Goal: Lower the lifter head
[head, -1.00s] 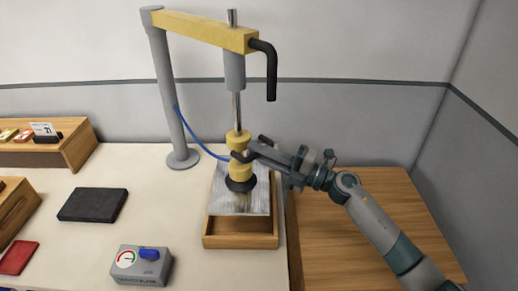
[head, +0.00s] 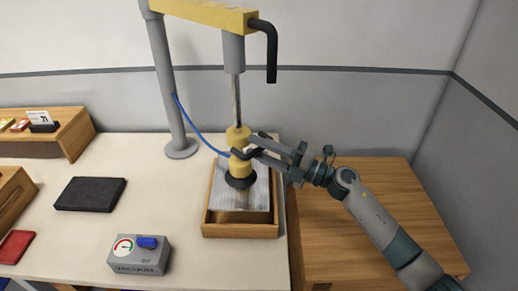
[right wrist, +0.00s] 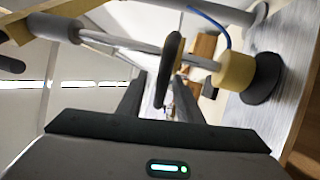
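The lifter head (head: 239,167) is a yellow block with a black suction cup (head: 241,181) under it, hanging on a metal rod. The cup appears to rest on the grey metal plate (head: 258,197) in the wooden tray (head: 240,230). A black ring handle (head: 246,154) sits between the yellow parts. In the right wrist view the handle (right wrist: 170,68) lies just beyond or between the fingertips, with the yellow block (right wrist: 235,72) and cup (right wrist: 265,75) to the right. My right gripper (head: 254,143) is open at the handle, fingers spread. My left gripper is out of view.
The lifter's grey column (head: 166,90) and yellow beam (head: 205,14) stand behind, with a blue hose (head: 197,135). A grey gauge box (head: 140,258) with a blue lever stands front left. A black slab (head: 91,194) lies left; the table between is clear.

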